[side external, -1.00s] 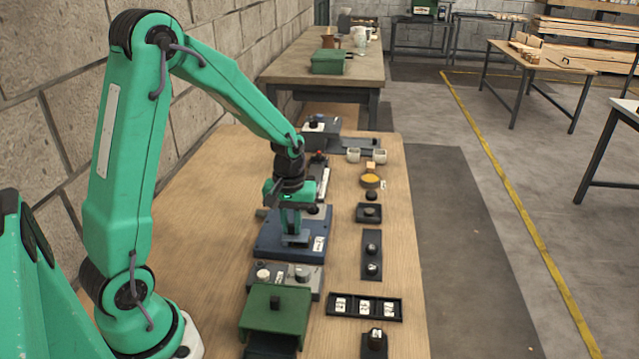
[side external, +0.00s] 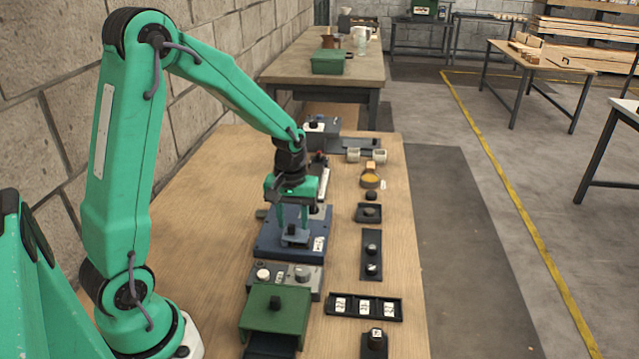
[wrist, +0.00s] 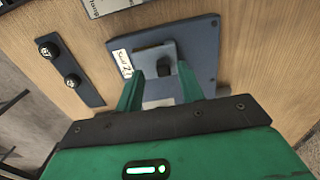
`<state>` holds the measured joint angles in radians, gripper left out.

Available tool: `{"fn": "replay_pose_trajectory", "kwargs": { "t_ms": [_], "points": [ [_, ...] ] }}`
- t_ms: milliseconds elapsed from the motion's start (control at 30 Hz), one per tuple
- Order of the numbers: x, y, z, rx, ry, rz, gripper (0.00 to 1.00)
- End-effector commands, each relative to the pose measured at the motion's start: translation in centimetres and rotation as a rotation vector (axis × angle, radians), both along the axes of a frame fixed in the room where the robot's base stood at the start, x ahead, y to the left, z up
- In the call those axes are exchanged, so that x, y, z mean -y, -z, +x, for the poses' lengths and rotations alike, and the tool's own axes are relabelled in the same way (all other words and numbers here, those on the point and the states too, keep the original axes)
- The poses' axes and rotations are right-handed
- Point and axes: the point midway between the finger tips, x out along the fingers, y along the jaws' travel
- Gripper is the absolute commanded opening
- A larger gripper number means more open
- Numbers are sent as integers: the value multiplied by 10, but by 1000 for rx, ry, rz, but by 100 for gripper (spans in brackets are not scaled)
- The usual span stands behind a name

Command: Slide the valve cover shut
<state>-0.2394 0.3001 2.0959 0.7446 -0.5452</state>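A blue-grey base plate (side external: 268,243) lies on the bench below my gripper. On it is a small grey sliding cover (side external: 296,241) with a dark knob; the wrist view also shows the cover (wrist: 152,52) and knob (wrist: 163,68). I take this to be the valve cover; the label on the plate is too small to read surely. My gripper (side external: 292,227) points down over it with its two fingers apart, one on each side of the knob. In the wrist view, gaps show between the knob and both fingers, so it is not gripped.
A green box (side external: 262,312) with a black knob and a grey two-knob block (side external: 303,283) stand close in front. A dark unit (side external: 318,135) is behind. A black tray (side external: 352,317) and a two-knob strip (side external: 371,258) lie to the right. The bench is clear on the left.

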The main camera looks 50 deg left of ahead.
Motion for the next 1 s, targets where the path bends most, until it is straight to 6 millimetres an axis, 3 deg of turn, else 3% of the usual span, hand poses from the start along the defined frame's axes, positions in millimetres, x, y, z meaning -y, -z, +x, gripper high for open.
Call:
{"fn": "replay_pose_trajectory", "kwargs": {
  "t_ms": [500, 1000],
  "points": [
    [0, -60, 1, 5, 1, 1, 38],
    [1, -67, 0, 6, 4, 1, 38]
  ]
}}
